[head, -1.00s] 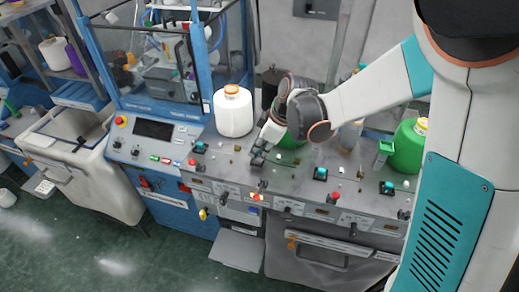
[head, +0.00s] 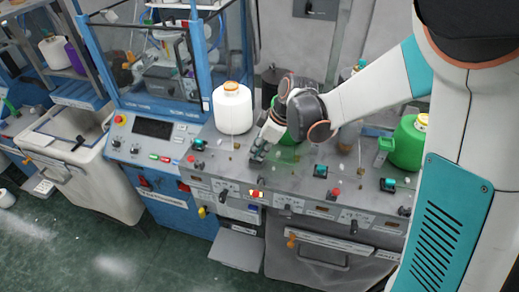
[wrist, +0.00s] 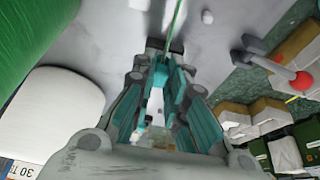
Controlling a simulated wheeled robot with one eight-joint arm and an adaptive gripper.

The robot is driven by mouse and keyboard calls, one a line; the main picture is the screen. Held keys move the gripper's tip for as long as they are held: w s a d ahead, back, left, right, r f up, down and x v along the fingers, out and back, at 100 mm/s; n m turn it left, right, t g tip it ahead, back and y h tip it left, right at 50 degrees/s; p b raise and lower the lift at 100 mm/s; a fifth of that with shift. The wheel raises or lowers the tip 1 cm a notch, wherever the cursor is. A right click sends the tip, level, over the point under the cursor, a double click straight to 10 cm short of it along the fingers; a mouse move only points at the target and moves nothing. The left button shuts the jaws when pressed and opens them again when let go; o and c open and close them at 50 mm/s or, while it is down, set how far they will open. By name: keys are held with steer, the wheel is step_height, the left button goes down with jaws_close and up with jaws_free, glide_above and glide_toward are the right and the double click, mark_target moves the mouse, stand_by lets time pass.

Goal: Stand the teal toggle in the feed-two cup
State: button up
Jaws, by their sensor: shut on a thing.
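My gripper (head: 258,154) points down at the grey bench in the head view, at a place in line with the row of teal-topped units. In the wrist view my gripper (wrist: 165,58) has its fingers closed together on something. The thing between them is mostly hidden by the fingers; its place in the row fits the teal toggle, though its tilt and the cup under it cannot be made out. A thin green strand (wrist: 175,22) runs to the fingertips. Other teal units show to the left (head: 198,145) and right (head: 320,171), with another (head: 388,185) farther right.
A white yarn cone (head: 232,110) stands left of my gripper; a green one (head: 408,146) stands far right. A red knob (head: 335,193) and levers line the front edge. A blue-framed machine (head: 150,60) stands left. Bare bench (head: 290,172) lies right of my gripper.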

steer(key=o, duration=0.7)
steer(key=shift+s+d+f, duration=0.15)
steer(key=shift+s+f, duration=0.2)
steer(key=shift+f, duration=0.1)
steer(key=shift+o, duration=0.2)
steer(key=shift+w+f, duration=0.15)
steer(key=shift+w, duration=0.2)
steer(key=shift+r, duration=0.25)
steer(key=v, duration=1.2)
steer(key=shift+f, duration=0.1)
